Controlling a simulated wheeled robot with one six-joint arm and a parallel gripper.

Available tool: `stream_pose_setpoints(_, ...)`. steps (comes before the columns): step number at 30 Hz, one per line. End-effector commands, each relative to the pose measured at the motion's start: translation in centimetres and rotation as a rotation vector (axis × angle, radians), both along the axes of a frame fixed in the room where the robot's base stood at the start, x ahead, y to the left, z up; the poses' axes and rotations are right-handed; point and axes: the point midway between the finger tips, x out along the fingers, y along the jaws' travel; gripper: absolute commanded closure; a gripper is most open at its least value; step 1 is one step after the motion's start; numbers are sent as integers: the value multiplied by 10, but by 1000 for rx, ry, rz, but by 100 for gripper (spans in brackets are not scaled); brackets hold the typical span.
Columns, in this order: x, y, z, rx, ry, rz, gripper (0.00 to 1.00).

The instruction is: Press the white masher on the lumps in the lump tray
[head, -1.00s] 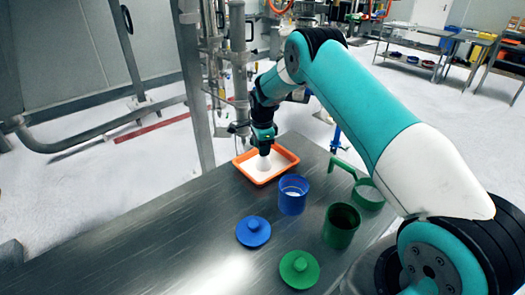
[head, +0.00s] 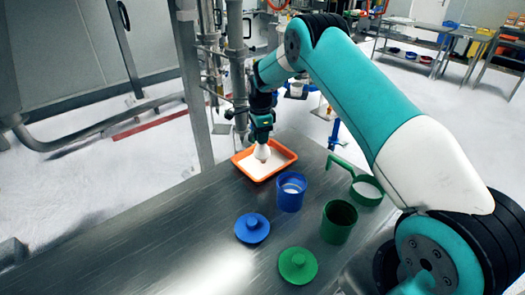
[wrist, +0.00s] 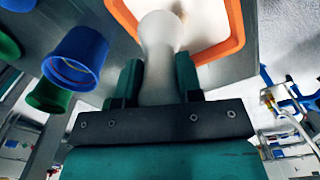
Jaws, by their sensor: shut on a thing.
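The white masher (head: 262,152) is upright in my gripper (head: 261,138), over the orange lump tray (head: 283,167). In the wrist view my gripper (wrist: 158,85) has its two green fingers on either side of the masher's neck (wrist: 160,60). The tray (wrist: 236,30) lies beyond the masher there, with a white layer inside. The masher's lower end is above the tray's inside; I cannot tell whether it touches the white contents. Single lumps cannot be made out.
A blue cup (head: 291,192) stands close to the tray's front right. A green cup (head: 338,221), a green handled sifter (head: 367,190), a blue lid (head: 252,228) and a green lid (head: 298,265) are nearer. The table's left part (head: 130,245) is clear.

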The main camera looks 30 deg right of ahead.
Motion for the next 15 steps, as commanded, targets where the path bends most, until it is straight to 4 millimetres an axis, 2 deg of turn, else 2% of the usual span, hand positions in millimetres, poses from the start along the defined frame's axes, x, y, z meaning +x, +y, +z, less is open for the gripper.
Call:
stream_pose_setpoints(1, 7, -4, -10, -1, -5, -2, 99)
stream_pose_setpoints(7, 26, -19, -12, -2, -5, -3, 99)
stream_pose_setpoints(15, 32, -24, -11, -2, 0, -1, 99)
